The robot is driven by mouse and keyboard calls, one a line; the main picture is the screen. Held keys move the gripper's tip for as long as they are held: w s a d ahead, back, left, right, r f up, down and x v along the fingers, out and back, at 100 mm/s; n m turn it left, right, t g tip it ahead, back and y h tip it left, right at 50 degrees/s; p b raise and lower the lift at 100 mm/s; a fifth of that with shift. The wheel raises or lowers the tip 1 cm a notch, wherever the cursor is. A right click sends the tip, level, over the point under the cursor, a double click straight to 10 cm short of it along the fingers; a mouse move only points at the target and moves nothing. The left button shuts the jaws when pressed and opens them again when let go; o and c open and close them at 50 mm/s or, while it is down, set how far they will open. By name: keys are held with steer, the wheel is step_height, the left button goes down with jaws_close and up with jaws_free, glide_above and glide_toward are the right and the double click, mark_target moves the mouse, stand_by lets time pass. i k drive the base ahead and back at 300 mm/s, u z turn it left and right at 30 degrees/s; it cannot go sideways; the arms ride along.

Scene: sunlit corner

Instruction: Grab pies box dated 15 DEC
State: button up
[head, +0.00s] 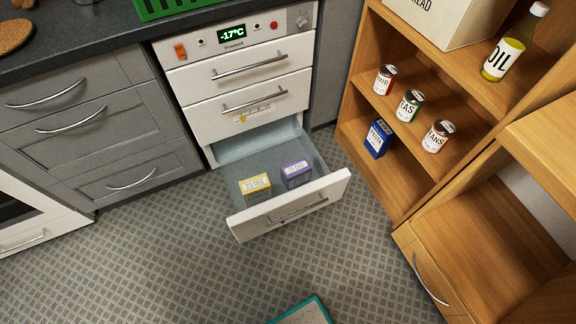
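The freezer's bottom drawer (252,225) is pulled open in the head view. Two small boxes stand inside it near the front panel. The left one is a yellow box (256,196) and the right one is a purple box (297,178). They stand apart, each with a pale label on top bearing print. The print is too small to read surely, so I cannot tell which box says 15 DEC or which holds pies. My gripper is not in view.
The white freezer (190,73) shows -17°C; its upper drawers are shut. A wooden shelf (472,68) on the right holds several cans, an oil bottle (503,58) and a blue box (379,138). Grey cabinets (75,125) stand left.

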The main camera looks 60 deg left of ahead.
mark_target(297, 172)
steer(key=u, duration=0.75)
steer(key=i, duration=0.85)
steer(key=u, duration=1.3)
steer(key=i, duration=0.35)
steer(key=u, duration=0.2)
